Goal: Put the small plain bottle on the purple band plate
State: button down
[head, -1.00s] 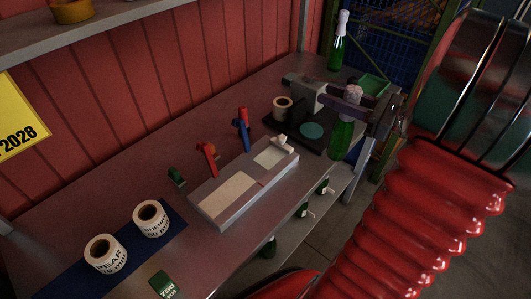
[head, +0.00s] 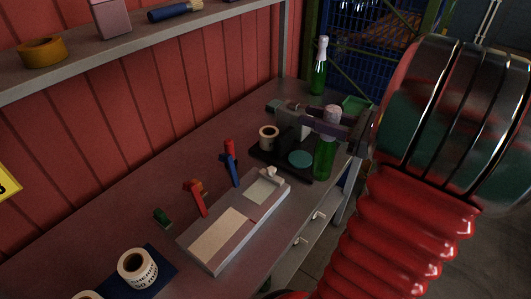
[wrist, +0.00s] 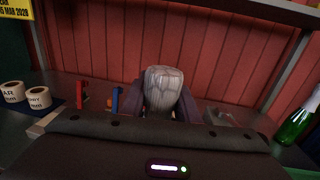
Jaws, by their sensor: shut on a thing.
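My gripper (head: 333,119) is shut around the neck of a green bottle (head: 324,158) with a pale, wrinkled top. The bottle looks upright, near the table's right edge, just right of a dark base (head: 268,156) with a teal disc (head: 300,159). I cannot tell whether its bottom touches anything. In the wrist view its pale top (wrist: 163,88) stands between my fingers, and its body is hidden. Another green bottle (head: 319,70) with a white top stands at the table's far end and also shows in the wrist view (wrist: 299,122). I cannot make out a purple band plate.
A grey tray (head: 212,262) with pale panels lies mid-table. Red and blue tools (head: 229,160), a red clamp-like tool (head: 197,198) and a green block (head: 162,217) lie left of it. Label rolls (head: 137,267) stand on a blue mat. A shelf (head: 150,42) runs above.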

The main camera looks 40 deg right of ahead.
jog(key=w+a+f, duration=0.4)
jog(key=w, duration=0.4)
jog(key=shift+w+f, duration=0.25)
jog(key=shift+f, duration=0.15)
jog(key=w+f, duration=0.1)
jog(key=w+a+f, duration=0.1)
jog(key=shift+w+a+f, duration=0.2)
jog(key=shift+w, duration=0.2)
jog(key=c, duration=1.4)
grip_release()
jog(key=shift+f, duration=0.1)
jog(key=shift+o, duration=0.2)
